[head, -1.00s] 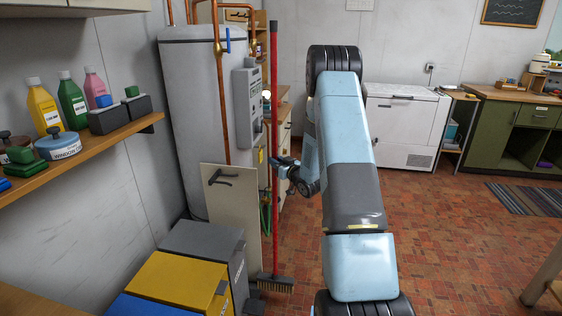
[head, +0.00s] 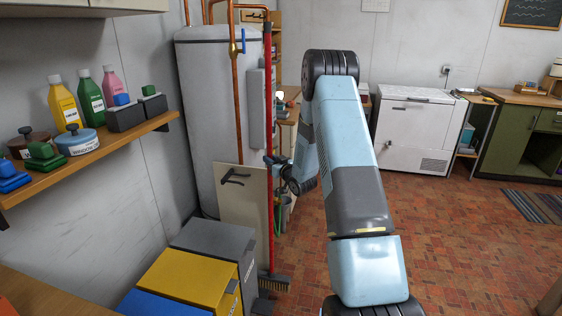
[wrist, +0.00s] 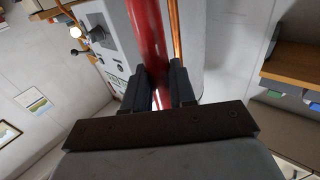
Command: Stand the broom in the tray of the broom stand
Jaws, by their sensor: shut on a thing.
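The broom (head: 270,215) has a long red handle and a brush head with pale bristles (head: 274,283). It stands nearly upright in the head view. My gripper (head: 272,160) is shut on the handle around mid-height; the wrist view shows the red handle (wrist: 150,45) between the two dark fingers (wrist: 160,90). A beige upright board with a black hook (head: 236,205), apparently the broom stand, is just left of the handle. A dark low part at its foot (head: 262,305), perhaps the tray, is mostly hidden by bins. The brush head is right beside it; I cannot tell whether they touch.
Grey (head: 214,240), yellow (head: 185,278) and blue bins stand in front of the board. A grey tank (head: 208,110) with copper pipes is behind it. A shelf with bottles (head: 95,155) is on the left wall. The tiled floor to the right is open.

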